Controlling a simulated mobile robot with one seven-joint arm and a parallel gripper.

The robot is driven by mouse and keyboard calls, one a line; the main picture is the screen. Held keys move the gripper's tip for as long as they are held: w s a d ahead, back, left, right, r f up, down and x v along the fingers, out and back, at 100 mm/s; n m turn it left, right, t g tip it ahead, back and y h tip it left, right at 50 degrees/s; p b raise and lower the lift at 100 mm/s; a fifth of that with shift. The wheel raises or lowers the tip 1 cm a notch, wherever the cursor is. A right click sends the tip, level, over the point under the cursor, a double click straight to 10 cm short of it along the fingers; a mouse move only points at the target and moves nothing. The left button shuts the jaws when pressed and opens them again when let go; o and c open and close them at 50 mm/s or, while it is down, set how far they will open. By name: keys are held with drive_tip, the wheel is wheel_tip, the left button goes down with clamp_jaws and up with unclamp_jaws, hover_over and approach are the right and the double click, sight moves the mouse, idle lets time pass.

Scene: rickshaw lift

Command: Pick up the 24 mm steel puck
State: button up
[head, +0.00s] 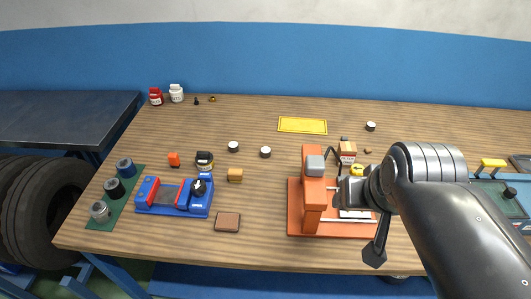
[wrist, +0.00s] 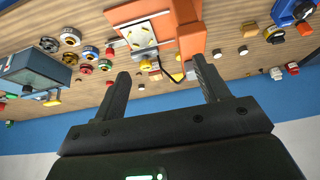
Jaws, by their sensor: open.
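Three small round pucks with pale tops and dark sides stand on the wooden table: a left puck (head: 233,146), a middle puck (head: 265,152) and a far right puck (head: 370,126). I cannot tell from these views which one is the 24 mm steel puck. In the wrist view, where the wall is at the bottom, similar pucks show as a near one (wrist: 216,53), another (wrist: 243,50) and a lone one (wrist: 141,87). My gripper (wrist: 160,66) is open and empty, held above the table near the orange press, apart from all pucks.
An orange press (head: 313,200) stands beside my arm. A blue vise (head: 172,197), a brown pad (head: 228,221) and a green mat (head: 103,217) with several cylinders are at left. A yellow tray (head: 302,125) lies at the back. My arm hides part of the right side.

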drive_tip(key=shift+c, duration=0.7)
drive_tip(key=shift+n+g+y, duration=0.3)
drive_tip(key=shift+n+y, duration=0.1)
drive_tip(key=shift+n, duration=0.4)
drive_tip(key=w+a, duration=0.2)
drive_tip(key=w, duration=0.4)
drive_tip(key=w+a, duration=0.2)
drive_tip(key=w, duration=0.5)
drive_tip(key=w+a+f, duration=0.1)
drive_tip(key=w+a, duration=0.2)
drive_tip(key=w, duration=0.3)
drive_tip(key=shift+w, duration=0.3)
drive_tip(key=w+a+f, duration=0.4)
drive_tip(key=w, duration=0.3)
drive_tip(key=n, duration=0.1)
approach(266, 150)
drive_tip(key=shift+g, duration=0.4)
drive_tip(key=x, duration=0.6)
drive_tip(key=w+x, duration=0.1)
drive_tip(key=x, duration=0.1)
drive_tip(key=shift+w+f, duration=0.1)
drive_tip(key=shift+f, duration=0.1)
